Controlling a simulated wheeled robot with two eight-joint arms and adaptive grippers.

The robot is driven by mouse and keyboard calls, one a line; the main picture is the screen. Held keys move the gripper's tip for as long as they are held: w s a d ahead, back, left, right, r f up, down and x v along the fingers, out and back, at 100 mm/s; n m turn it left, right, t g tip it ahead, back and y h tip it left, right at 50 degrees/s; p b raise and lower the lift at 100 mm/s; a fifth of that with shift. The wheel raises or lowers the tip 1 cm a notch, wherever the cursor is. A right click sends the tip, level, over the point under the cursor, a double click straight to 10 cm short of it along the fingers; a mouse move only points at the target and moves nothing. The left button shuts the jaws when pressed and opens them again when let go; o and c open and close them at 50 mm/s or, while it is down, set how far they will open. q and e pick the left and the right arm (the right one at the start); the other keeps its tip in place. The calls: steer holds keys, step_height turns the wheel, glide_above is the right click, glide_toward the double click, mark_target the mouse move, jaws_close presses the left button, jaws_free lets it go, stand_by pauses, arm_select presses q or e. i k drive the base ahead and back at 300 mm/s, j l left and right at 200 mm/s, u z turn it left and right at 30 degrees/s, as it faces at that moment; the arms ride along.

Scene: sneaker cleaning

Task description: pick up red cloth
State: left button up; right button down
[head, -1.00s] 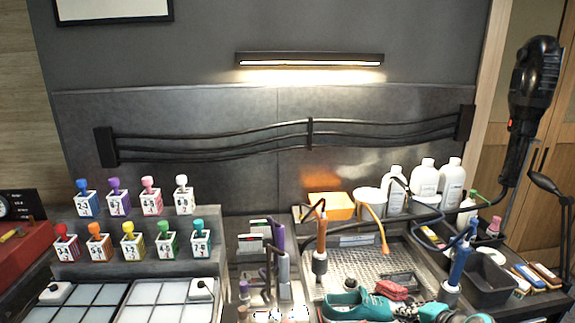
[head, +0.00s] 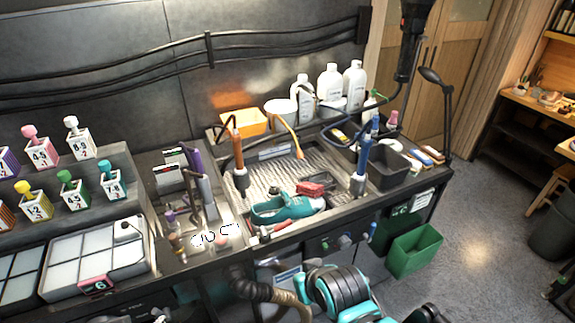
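The red cloth (head: 316,188) appears as a small crumpled or folded red piece with darker parts. It lies on the metal work tray (head: 262,186), just behind and to the right of the teal sneaker (head: 284,208). Whether it touches the sneaker is unclear. It is clear of any gripper. No fingertips of my left or right gripper show. A black ribbed and teal form (head: 338,290) stands at the bottom middle, in front of the bench; I cannot tell whether it belongs to me.
An orange-topped tool (head: 239,160) and a blue-handled tool (head: 361,165) stand upright at either side of the sneaker and cloth. White bottles (head: 330,85) stand behind. A black bin (head: 385,168) is at the right. A green crate (head: 414,250) sits below the bench.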

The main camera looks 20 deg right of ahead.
mark_target(307, 189)
steer(key=i+l+u, duration=0.1)
steer(key=l+u, duration=0.25)
steer(key=l, duration=0.2)
steer(key=l+u, duration=0.75)
steer(key=l, duration=0.3)
